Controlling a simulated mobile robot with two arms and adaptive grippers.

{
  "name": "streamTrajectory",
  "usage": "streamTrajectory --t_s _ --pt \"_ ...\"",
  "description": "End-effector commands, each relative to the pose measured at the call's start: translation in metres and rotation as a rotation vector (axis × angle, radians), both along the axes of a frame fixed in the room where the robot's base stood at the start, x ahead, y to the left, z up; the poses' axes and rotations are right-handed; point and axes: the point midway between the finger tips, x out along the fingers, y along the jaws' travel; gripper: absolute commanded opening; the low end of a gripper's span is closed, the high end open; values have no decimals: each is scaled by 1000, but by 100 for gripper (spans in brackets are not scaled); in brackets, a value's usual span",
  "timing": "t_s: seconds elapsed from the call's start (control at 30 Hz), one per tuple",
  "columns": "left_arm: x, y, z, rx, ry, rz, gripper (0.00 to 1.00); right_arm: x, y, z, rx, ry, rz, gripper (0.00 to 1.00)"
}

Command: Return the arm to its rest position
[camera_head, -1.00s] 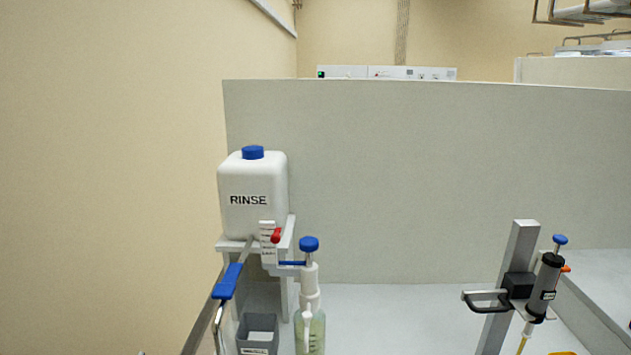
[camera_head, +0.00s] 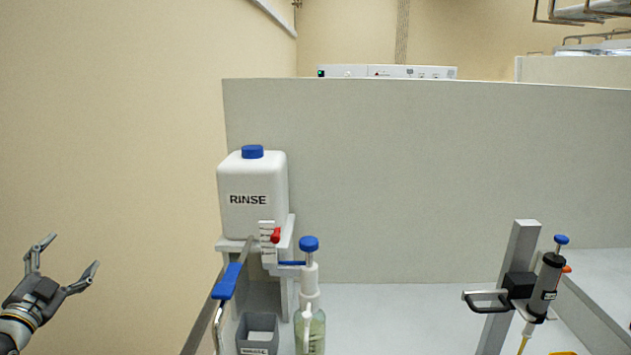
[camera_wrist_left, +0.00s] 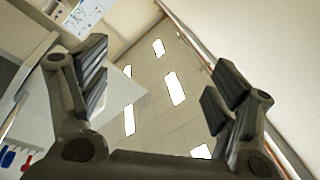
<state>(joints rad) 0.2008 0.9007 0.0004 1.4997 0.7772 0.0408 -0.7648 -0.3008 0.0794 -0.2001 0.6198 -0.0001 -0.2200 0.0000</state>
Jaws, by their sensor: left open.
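My left gripper (camera_head: 68,262) is at the lower left of the head view, in front of the beige wall. Its two fingers are spread wide with nothing between them. In the left wrist view the open fingers (camera_wrist_left: 160,95) frame empty space, with the ceiling and its bright panels beyond. The gripper is well apart from the bench things to its right. My right gripper is in neither view.
A white RINSE container (camera_head: 252,180) with a blue cap stands on a shelf. Below are a blue-handled lever (camera_head: 227,282), a grey bin (camera_head: 257,335) and a pump bottle (camera_head: 310,325). A dispenser on a post (camera_head: 545,285) stands right. A grey partition (camera_head: 430,170) rises behind.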

Motion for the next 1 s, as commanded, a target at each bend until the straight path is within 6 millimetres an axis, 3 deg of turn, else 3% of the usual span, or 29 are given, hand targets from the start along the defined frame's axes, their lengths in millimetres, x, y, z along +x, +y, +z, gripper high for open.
streamTrajectory --t_s 0.17,0.43,0.5,0.73,0.87,1.0 --pt "3 9 -24 -4 110 40 83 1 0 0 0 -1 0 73" --pt "-2 41 -48 -33 191 186 83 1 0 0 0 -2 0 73" --pt "-7 41 -107 -86 271 198 83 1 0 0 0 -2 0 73" --pt "-44 29 -265 -214 490 248 83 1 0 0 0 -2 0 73" --pt "-82 11 -356 -284 626 277 83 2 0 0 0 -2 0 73" --pt "-135 -18 -447 -352 773 306 83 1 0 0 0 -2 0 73"
